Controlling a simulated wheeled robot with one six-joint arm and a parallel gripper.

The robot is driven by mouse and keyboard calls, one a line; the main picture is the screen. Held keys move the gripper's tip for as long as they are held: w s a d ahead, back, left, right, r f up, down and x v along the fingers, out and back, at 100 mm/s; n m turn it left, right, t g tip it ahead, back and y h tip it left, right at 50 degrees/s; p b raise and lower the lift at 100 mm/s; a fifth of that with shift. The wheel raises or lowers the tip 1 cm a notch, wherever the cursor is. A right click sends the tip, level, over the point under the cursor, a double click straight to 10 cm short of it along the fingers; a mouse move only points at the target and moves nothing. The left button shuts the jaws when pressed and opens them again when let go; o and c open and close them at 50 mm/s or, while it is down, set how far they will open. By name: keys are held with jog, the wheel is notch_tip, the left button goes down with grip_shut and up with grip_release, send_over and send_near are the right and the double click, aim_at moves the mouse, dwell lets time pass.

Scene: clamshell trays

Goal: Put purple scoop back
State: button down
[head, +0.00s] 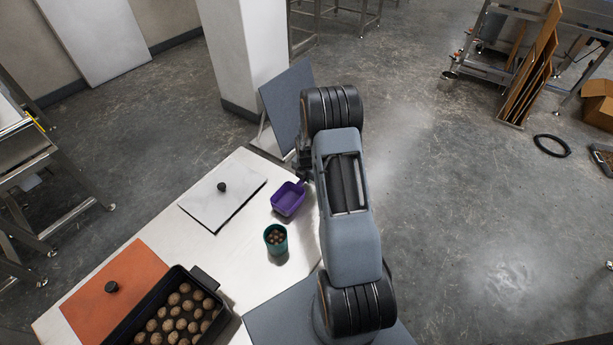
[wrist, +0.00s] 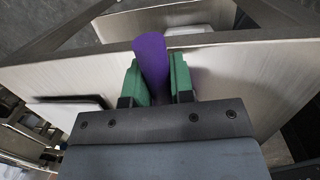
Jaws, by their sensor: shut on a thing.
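The purple scoop (head: 288,198) is at the right part of the white table, close to its far edge, its open bowl facing up. I cannot tell whether it touches the table. In the wrist view its purple handle (wrist: 151,62) stands between the green fingers of my gripper (wrist: 154,80), which is shut on it. In the head view my gripper (head: 304,172) is partly hidden by my arm. A teal cup (head: 276,239) with several brown balls stands in front of the scoop.
A white lid (head: 215,205) with a black knob lies left of the scoop. An orange lid (head: 92,300) and a black tray (head: 216,322) of brown balls are at the front left. A grey panel (head: 282,95) stands behind. The white table (head: 160,232) has bare room between the lids.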

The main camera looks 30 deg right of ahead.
jog(key=shift+f, duration=0.15)
jog(key=c, duration=1)
grip_release()
notch_tip(320, 180, up, 11)
jog(key=s, duration=0.2)
jog(key=s+a+r+m, duration=0.6)
jog(key=a+r+m, duration=0.3)
jog(key=a+r, duration=0.15)
jog(key=s+a+r+m, duration=0.2)
jog(key=s+m, duration=0.2)
jog(key=s+a+r+m+t, duration=0.1)
jog(key=s+a+r+m, duration=0.1)
jog(key=s+a+m, duration=0.1)
jog(key=s+a+r+m, duration=0.2)
jog(key=s+m, duration=0.3)
jog(key=m, duration=0.2)
jog(key=shift+s+a+t+y, duration=0.15)
jog(key=shift+s+t+y, duration=0.15)
jog(key=shift+y, duration=0.1)
